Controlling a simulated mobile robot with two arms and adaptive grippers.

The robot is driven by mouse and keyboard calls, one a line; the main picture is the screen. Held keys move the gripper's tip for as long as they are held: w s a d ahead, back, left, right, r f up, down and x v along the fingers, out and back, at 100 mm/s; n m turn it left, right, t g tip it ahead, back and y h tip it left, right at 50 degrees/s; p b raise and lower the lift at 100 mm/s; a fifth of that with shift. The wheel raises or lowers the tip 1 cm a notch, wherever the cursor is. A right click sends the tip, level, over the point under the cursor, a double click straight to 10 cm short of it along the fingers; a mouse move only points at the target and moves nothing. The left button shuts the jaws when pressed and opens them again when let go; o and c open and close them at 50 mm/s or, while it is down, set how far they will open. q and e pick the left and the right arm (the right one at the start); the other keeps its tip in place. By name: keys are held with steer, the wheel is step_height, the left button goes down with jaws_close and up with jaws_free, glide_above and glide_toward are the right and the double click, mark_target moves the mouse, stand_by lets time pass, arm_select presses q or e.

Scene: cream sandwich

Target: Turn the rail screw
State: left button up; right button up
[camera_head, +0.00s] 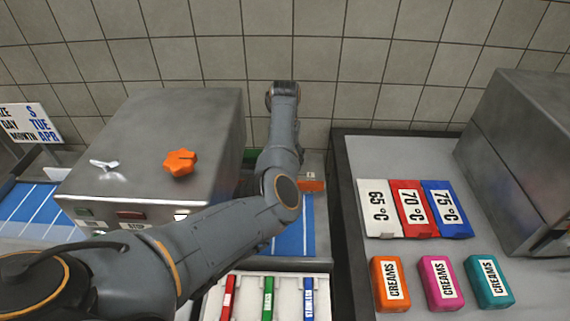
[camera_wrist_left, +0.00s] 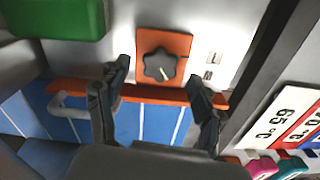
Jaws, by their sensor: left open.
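A dark star-shaped knob, which looks like the rail screw (camera_wrist_left: 160,64), sits on an orange plate (camera_wrist_left: 180,42) in the left wrist view. My left gripper (camera_wrist_left: 158,76) is open, with one fingertip on each side of the plate's lower part. The fingers look apart from the knob; the remaining distance cannot be judged. An orange rail (camera_wrist_left: 150,93) with a pale handle runs across behind the fingers. In the head view my left arm reaches to the back wall and hides the gripper and knob. My right gripper is in neither view.
A metal machine (camera_head: 215,125) with an orange star knob (camera_head: 180,163) stands left of my arm. Blue striped belt (camera_head: 294,230) lies below. At right are temperature cards (camera_head: 411,210) and coloured creams blocks (camera_head: 440,283). A green block (camera_wrist_left: 55,16) is near the gripper.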

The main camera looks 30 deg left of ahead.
arm_select(q)
step_height(320, 180, up, 10)
steer(key=shift+r, duration=0.25)
stand_by(0.5)
